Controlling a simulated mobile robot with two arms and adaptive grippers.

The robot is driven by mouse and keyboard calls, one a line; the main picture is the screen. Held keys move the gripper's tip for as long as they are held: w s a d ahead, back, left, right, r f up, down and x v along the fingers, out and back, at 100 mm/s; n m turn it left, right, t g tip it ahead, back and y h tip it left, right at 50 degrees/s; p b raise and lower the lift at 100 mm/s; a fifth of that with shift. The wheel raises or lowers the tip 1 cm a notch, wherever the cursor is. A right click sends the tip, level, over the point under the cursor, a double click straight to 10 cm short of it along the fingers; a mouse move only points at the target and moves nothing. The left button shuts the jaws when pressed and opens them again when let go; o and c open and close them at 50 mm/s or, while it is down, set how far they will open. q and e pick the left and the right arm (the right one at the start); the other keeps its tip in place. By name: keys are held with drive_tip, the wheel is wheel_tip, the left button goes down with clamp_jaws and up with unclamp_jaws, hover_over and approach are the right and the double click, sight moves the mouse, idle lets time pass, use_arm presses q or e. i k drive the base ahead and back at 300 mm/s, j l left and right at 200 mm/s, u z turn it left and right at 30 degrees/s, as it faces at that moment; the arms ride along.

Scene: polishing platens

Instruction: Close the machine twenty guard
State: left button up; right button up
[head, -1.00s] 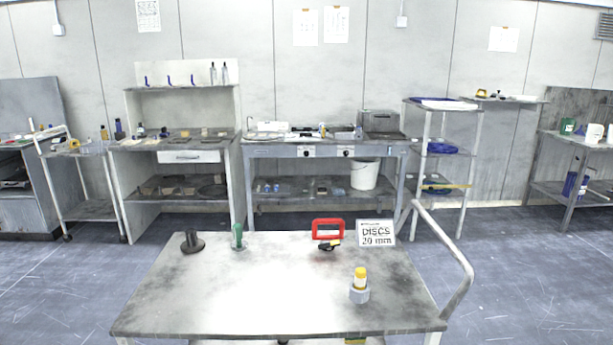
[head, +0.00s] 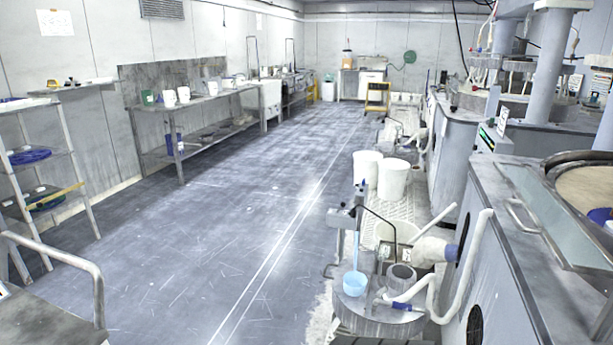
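No number reading twenty can be made out on any machine. The nearest machine (head: 492,265) is a grey cabinet at the right edge, partly cut off by the frame. A pale, glass-like panel (head: 548,205) in a frame lies along its top, beside a round rim (head: 585,157) with a tan surface inside. I cannot tell whether this panel is the guard, or whether it is open or closed. A farther machine with thick grey columns (head: 549,70) stands behind it. Neither of my grippers is in view.
An open floor aisle (head: 250,215) runs to the far wall. A drum-like stand (head: 375,318) with a blue cup (head: 355,283) and hoses stands before the near machine. White buckets (head: 394,178) stand beyond it. A cart with a curved handle (head: 98,290) is at lower left.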

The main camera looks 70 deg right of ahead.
sight(538, 195)
drive_tip(key=k+z, duration=0.15)
drive_tip(key=z, duration=1.65)
drive_tip(key=i+j+z, duration=0.1)
drive_tip(key=z, duration=1.5)
drive_tip(key=k+j, duration=0.05)
